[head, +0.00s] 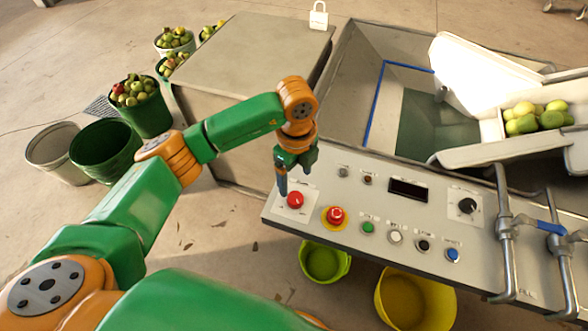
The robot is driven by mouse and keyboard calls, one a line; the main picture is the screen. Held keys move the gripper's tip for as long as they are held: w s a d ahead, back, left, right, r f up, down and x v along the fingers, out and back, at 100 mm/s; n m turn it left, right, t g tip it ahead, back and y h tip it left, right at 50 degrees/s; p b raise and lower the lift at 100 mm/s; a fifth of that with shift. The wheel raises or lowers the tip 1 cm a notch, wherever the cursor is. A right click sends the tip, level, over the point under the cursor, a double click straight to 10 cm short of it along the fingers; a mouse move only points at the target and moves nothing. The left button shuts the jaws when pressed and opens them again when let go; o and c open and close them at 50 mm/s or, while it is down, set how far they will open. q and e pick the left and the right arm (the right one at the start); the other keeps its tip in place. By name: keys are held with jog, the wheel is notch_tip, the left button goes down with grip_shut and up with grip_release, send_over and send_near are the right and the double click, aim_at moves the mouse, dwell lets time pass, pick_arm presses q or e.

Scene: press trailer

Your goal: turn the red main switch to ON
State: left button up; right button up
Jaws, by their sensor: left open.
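The red main switch (295,199) is a round red knob on a white plate at the left end of the control panel (310,174). Its small labels are too small to read. My left gripper (296,174) is open and empty, pointing down just above and behind the switch. One dark finger comes down close beside the knob's upper left; I cannot tell whether it touches. My right gripper is not in view.
A red mushroom button (335,215) on a yellow ring sits just right of the switch. Further right are small buttons, a dark display (408,189) and a black knob (467,206). Metal pipes (505,230) stand at the panel's right.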

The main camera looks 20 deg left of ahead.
aim_at(296, 197)
pick_arm(q)
jog(key=f, duration=0.1)
jog(key=s+f, duration=0.1)
jog(key=f, duration=0.3)
jog(key=shift+s+d+f+p, duration=0.15)
jog(key=shift+s+f+p, duration=0.1)
jog(key=shift+p, duration=0.15)
jog(key=shift+w+f, duration=0.1)
jog(key=shift+f, duration=0.2)
jog(key=shift+w+f, duration=0.2)
jog(key=shift+f, duration=0.05)
grip_shut()
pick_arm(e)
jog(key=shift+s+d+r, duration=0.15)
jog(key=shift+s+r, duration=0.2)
